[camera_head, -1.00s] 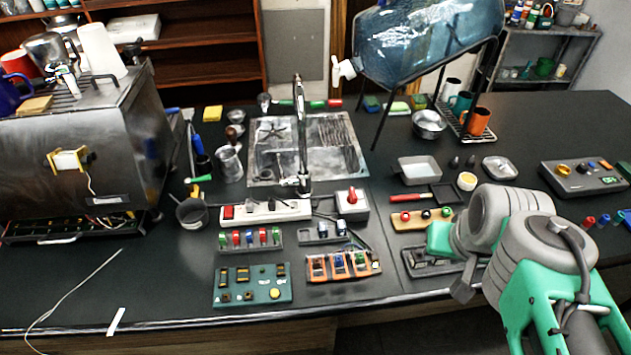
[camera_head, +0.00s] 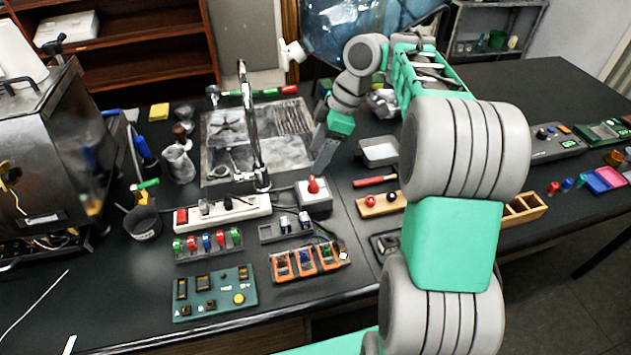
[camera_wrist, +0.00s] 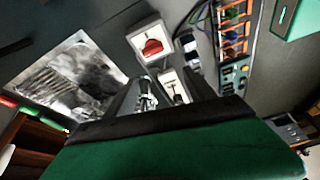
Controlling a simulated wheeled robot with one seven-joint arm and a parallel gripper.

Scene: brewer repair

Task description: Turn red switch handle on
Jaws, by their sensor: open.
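The red switch handle (camera_head: 313,186) stands on top of a small white and grey box (camera_head: 316,203) on the dark counter, right of the faucet base. In the wrist view the red handle (camera_wrist: 152,47) shows from above on its white box (camera_wrist: 146,30), beyond the fingers. My gripper (camera_head: 323,160) points down above and behind the switch box in the head view, near the sink's right edge. It is open, empty and apart from the handle. In the wrist view the dark gripper edge (camera_wrist: 160,95) and green body cover the lower part.
A white power strip (camera_head: 222,212) with a red switch lies left of the box. The faucet (camera_head: 250,130) rises close to my gripper, over the sink (camera_head: 215,165). Orange switches (camera_head: 306,262) and a green panel (camera_head: 215,293) lie in front. A red-handled tool (camera_head: 375,181) lies to the right.

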